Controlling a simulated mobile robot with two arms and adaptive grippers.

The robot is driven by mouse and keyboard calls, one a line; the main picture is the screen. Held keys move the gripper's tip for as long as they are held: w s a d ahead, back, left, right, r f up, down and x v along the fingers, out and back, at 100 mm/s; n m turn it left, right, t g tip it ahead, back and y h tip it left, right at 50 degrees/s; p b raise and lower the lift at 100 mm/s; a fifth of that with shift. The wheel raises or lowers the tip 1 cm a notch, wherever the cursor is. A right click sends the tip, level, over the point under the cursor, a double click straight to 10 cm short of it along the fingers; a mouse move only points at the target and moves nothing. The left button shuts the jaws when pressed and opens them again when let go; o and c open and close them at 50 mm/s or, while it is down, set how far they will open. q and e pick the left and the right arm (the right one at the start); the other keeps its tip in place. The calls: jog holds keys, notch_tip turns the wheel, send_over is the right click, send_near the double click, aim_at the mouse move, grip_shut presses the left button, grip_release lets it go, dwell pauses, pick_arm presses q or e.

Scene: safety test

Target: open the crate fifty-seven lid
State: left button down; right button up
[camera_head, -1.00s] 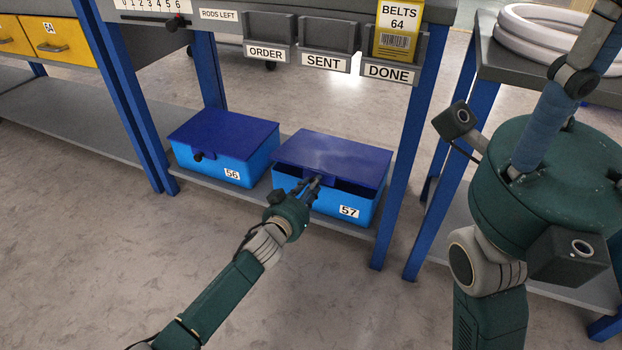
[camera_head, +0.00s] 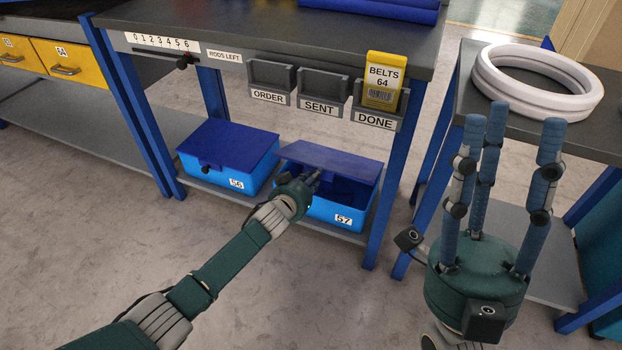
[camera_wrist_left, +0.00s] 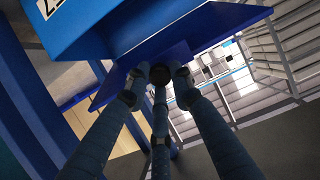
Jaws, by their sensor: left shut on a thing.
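Crate fifty-seven (camera_head: 350,214) is light blue with a "57" label and stands on the low shelf under the workbench. Its dark blue lid (camera_head: 340,162) is tilted up at the front, and the dark inside shows below it. My left gripper (camera_head: 306,179) is at the lid's front edge. In the left wrist view, its three fingers close around a dark round knob (camera_wrist_left: 160,74) on the lid. My right gripper (camera_head: 510,140) is raised at the right, with its three fingers apart and nothing between them.
Crate 56 (camera_head: 222,170), with its lid down, stands just left of crate fifty-seven. A blue table leg (camera_head: 386,200) rises close to its right. White rings (camera_head: 535,84) lie on the right table. A yellow belts card (camera_head: 382,82) sits in the DONE holder.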

pick_arm(q)
jog(key=r+p, duration=0.1)
jog(key=w+r, duration=0.1)
jog(key=r, duration=0.1)
jog(key=w+d+r+p, duration=0.1)
jog(key=shift+w+r+p, duration=0.2)
jog(key=shift+r+p, duration=0.15)
jog(key=shift+w+r, duration=0.1)
jog(key=shift+r, duration=0.05)
pick_arm(e)
jog(key=w+a+f+g+h, duration=0.2)
jog(key=w+f+g+h, duration=0.1)
jog(key=w+f+g, duration=0.6)
jog(key=shift+w+f, duration=1.7)
jog(key=shift+w, duration=0.65)
jog(key=shift+a, duration=0.1)
pick_arm(q)
jog(key=c, duration=1.5)
grip_release()
jog(key=shift+a, duration=0.1)
